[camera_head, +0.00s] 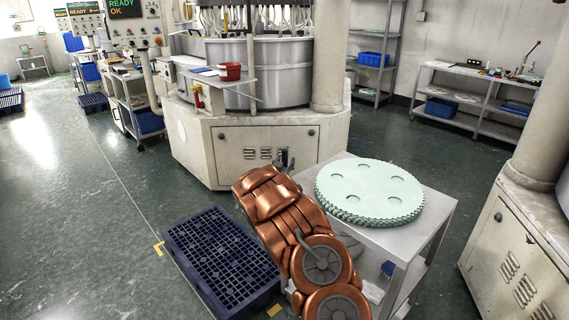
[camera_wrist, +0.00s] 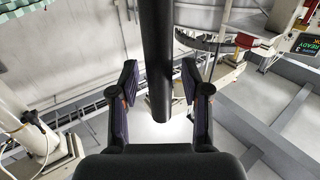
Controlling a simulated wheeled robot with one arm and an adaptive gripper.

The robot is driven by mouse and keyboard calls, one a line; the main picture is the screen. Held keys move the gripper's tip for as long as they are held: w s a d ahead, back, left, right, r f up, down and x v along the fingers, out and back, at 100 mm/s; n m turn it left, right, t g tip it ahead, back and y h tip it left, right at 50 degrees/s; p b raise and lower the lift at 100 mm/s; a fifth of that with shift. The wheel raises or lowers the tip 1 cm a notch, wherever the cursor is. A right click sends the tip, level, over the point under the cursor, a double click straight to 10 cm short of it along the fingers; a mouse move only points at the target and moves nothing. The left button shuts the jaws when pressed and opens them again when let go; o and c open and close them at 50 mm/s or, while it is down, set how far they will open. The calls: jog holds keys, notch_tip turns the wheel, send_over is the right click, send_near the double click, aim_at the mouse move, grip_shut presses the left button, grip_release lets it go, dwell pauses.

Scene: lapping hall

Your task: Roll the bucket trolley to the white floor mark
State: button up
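My gripper (camera_wrist: 158,78) is open in the wrist view, its two dark fingers wide apart. A thick dark bar (camera_wrist: 157,45) comes down from the top edge and ends between the fingers, with a gap on both sides; I cannot tell what it belongs to. In the head view my gripper (camera_head: 285,159) is small and dark beyond my copper arm, in front of the large machine. I cannot clearly make out a bucket trolley. A red bucket (camera_head: 230,72) stands on a grey shelf plate at the machine. No white floor mark is clearly visible.
A dark blue pallet (camera_head: 215,260) lies left of my arm, by yellow floor marks (camera_head: 159,248). A grey table (camera_head: 437,210) with a pale green toothed disc stack (camera_head: 369,190) stands right. The large machine (camera_head: 240,150) blocks ahead. Green floor (camera_head: 60,200) is open at left.

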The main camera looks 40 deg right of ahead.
grip_shut()
dwell(0.5)
